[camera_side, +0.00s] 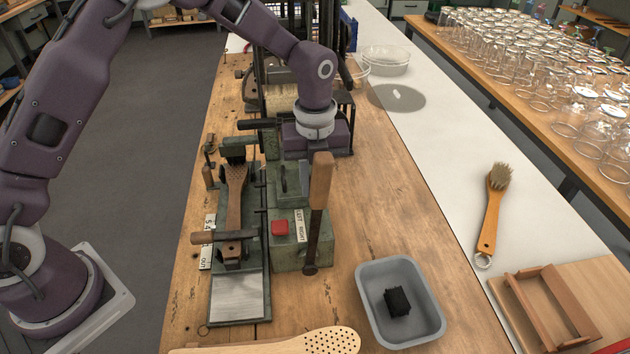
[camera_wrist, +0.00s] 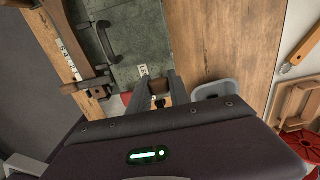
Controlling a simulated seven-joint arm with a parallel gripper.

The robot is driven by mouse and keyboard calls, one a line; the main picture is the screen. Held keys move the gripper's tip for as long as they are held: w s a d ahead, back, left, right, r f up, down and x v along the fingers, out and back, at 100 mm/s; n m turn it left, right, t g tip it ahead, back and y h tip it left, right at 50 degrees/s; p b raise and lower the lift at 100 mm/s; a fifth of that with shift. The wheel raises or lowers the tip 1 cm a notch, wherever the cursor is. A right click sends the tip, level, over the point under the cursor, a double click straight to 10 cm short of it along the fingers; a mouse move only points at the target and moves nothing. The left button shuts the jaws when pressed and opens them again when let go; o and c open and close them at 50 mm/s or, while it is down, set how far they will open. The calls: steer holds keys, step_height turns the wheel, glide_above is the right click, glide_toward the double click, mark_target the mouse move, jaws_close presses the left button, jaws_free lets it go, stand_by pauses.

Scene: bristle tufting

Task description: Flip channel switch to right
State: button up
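The channel switch is a lever with a wooden handle (camera_side: 321,180) on a dark stem. It rises from the right side of a green control box (camera_side: 290,256) and stands nearly upright in the side view. A LEFT/RIGHT label (camera_side: 299,225) is on the box beside it. My gripper (camera_side: 305,172) points down just behind and left of the handle's upper part; its fingers are mostly hidden there. In the wrist view, the two fingers (camera_wrist: 160,82) are apart, with a brown wooden piece, apparently the handle, showing between them. Contact is not clear.
A red button (camera_side: 280,228) sits left of the label. A wooden brush body (camera_side: 234,205) is clamped on the fixture at left. A grey tub (camera_side: 365,296) holding a dark bristle block stands at front right. Bare bench lies right of the lever.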

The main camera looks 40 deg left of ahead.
steer(key=shift+s+d, duration=2.1)
steer(key=shift+s, duration=0.1)
steer(key=o, duration=1)
steer(key=shift+c, duration=0.2)
steer(key=r, duration=1)
steer(key=shift+w+a, duration=0.1)
steer(key=shift+w, duration=0.1)
steer(key=shift+r, duration=0.1)
